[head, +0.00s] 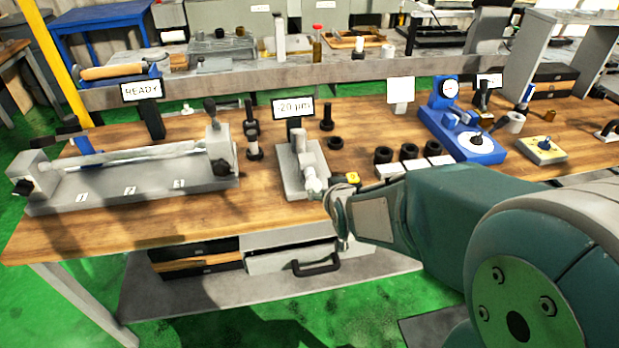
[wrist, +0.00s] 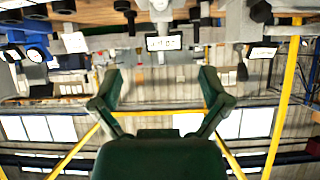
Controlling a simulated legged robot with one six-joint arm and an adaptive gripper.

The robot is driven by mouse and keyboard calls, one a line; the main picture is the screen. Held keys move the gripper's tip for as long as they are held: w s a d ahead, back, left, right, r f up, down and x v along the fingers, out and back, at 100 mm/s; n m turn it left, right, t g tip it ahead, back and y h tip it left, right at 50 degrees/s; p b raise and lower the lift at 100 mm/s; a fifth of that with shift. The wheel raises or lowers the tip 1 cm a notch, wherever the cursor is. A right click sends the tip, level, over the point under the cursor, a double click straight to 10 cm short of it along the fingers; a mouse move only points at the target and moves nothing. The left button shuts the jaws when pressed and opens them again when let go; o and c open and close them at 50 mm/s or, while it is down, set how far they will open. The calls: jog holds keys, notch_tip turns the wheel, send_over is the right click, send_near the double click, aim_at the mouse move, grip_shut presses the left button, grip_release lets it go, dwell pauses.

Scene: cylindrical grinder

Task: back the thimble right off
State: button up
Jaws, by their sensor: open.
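The thimble (head: 314,184) is a pale, short cylinder at the front end of a grey block-shaped unit (head: 291,176) on the wooden bench. A sign behind the unit (head: 293,108) appears to read 20 µm, with any sign mark too small to be sure of. My gripper (head: 340,208) is just right of and in front of the thimble, and whether it touches cannot be told. In the wrist view my gripper (wrist: 160,76) has its two dark green fingers spread with nothing between them. A pale rounded part, seemingly the thimble (wrist: 160,6), is cut off at the top edge there.
A long grey fixture (head: 130,188) with a bar stands at left under a READY sign (head: 142,90). Several black rings and posts stand behind and right of the unit. A drawer (head: 290,260) is below.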

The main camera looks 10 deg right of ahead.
jog(key=w+f+t, duration=0.3)
jog(key=w+f, duration=0.2)
jog(key=f, duration=0.2)
jog(key=t, duration=0.3)
send_near(313, 185)
jog(key=f, duration=0.2)
jog(key=w, duration=1.1)
jog(key=shift+w+d, duration=0.2)
jog(key=shift+w, duration=0.05)
jog(key=shift+r, duration=0.1)
jog(key=c, duration=1.2)
